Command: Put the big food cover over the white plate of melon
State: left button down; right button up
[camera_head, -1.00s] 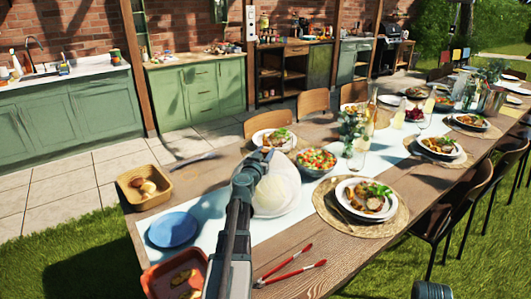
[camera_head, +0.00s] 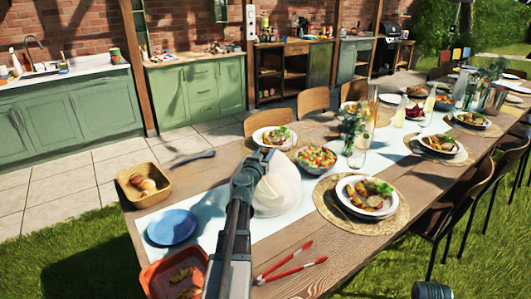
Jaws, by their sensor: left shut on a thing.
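The big food cover (camera_head: 283,192) is a pale, see-through dome on the white runner near the middle of the table. My left gripper (camera_head: 262,155) is at the top of the cover and shut on it; the arm hides the cover's left side. The exact hold is too small to see. The white plate of melon cannot be made out clearly; a pale shape shows through the dome, but I cannot tell what it is. I cannot tell whether the cover's rim touches the table.
A blue plate (camera_head: 172,227), bread basket (camera_head: 144,185), red dish (camera_head: 163,272) and red tongs (camera_head: 290,265) are around my left arm.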

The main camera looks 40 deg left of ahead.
pick_arm(q)
jog(key=shift+f, duration=0.35)
pick_arm(e)
jog(key=shift+f, duration=0.4)
